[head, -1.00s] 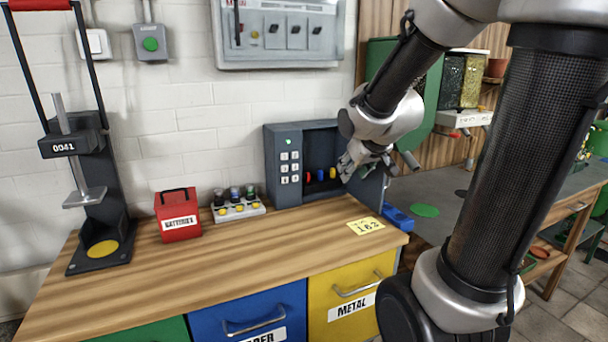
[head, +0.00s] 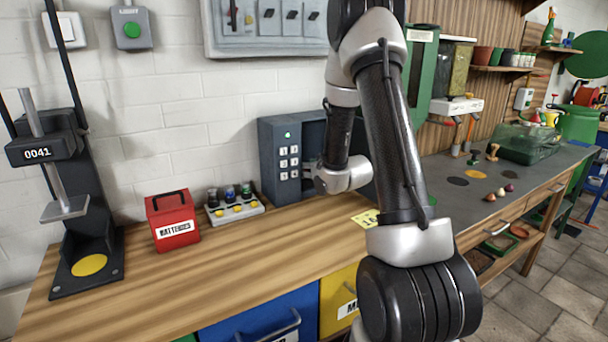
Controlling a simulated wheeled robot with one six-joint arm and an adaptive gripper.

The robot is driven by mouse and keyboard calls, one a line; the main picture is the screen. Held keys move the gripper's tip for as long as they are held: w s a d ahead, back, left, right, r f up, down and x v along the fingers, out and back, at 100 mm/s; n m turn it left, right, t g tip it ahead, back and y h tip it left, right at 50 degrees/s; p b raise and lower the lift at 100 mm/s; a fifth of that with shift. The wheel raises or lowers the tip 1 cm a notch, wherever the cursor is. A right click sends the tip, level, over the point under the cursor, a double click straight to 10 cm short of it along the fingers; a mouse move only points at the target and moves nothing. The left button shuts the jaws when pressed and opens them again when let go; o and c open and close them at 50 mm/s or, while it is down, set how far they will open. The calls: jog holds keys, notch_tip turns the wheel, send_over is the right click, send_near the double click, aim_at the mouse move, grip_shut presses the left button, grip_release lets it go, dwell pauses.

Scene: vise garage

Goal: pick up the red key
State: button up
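The dark grey safe (head: 268,150) stands open on the workbench against the wall, with a keypad on its front and a green light above it. My arm stands in front of the safe, and its wrist covers most of the opening. My gripper is hidden behind the wrist, so I cannot see its fingers or what they touch. The red key is not visible now; the part of the safe's inside where coloured keys showed earlier is mostly covered by my arm.
On the wooden workbench (head: 180,275) are a red battery box (head: 172,219), a tray (head: 236,214) of small bottles, a press (head: 70,210) and a yellow note (head: 366,218). The bench front between press and note is clear. A grey bench (head: 470,215) stands at the right.

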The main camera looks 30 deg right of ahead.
jog(key=shift+x, duration=1.45)
grip_shut()
